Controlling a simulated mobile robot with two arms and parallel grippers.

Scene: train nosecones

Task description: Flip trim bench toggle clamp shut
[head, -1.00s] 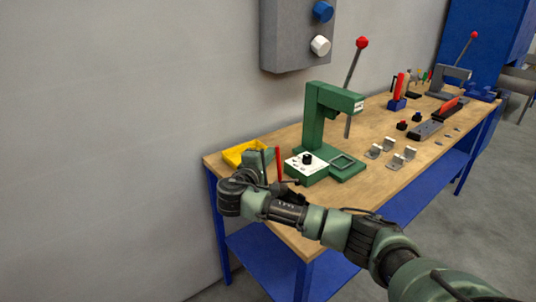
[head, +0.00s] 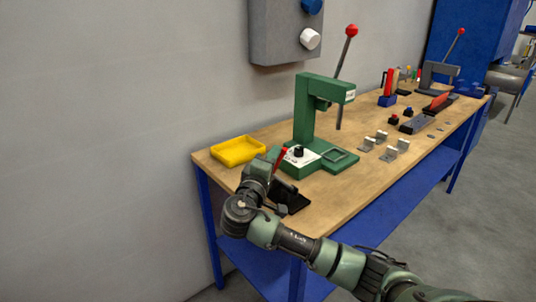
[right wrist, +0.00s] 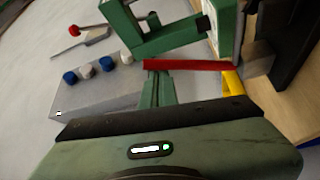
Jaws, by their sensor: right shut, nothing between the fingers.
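The toggle clamp's red handle (head: 281,159) stands near the bench's near-left corner, steeply raised and leaning slightly right. A dark flat part (head: 291,197) lies below it, perhaps the clamp's base; the joint between them is hidden. My right gripper (head: 264,165) is shut and empty just left of the red handle, close beside it; I cannot tell if they touch. In the right wrist view the red handle (right wrist: 190,65) crosses in front of the gripper's end. My left gripper is not in view.
A yellow tray (head: 238,151) sits just behind my right gripper. A green press (head: 305,115) with a red-knobbed lever stands to its right. Several metal brackets (head: 381,137) lie farther right on the wooden bench (head: 340,192). A grey wall box (head: 285,35) hangs above.

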